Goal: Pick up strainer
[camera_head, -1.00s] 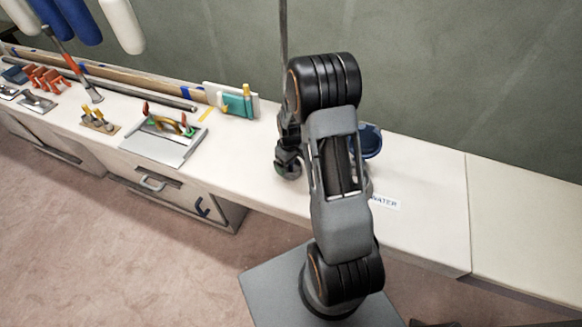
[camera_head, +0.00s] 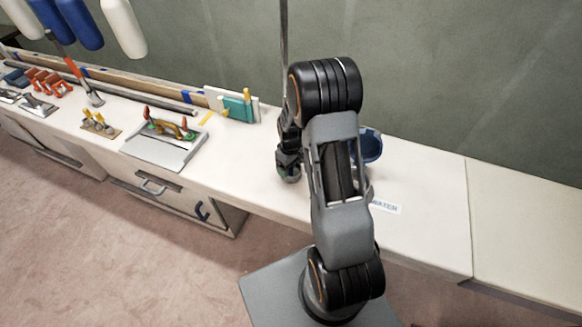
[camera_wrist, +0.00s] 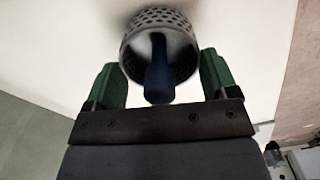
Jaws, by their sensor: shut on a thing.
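The strainer (camera_wrist: 183,45) is a round grey perforated basket with a dark blue handle (camera_wrist: 159,78) standing up in its middle. It shows at the top centre of the wrist view, over a pale surface. My gripper (camera_wrist: 163,82) has a green finger on each side and is shut on the strainer. In the head view my gripper (camera_head: 289,172) is low over the white bench, mostly behind my arm. I cannot make out the strainer in the head view, nor tell whether it still touches the bench.
A blue round container (camera_head: 371,146) stands behind my arm, near a label reading WATER (camera_head: 386,208). A tray with coloured tools (camera_head: 166,145) and a teal block (camera_head: 238,108) lie to the left. The bench (camera_head: 425,205) is clear on the right.

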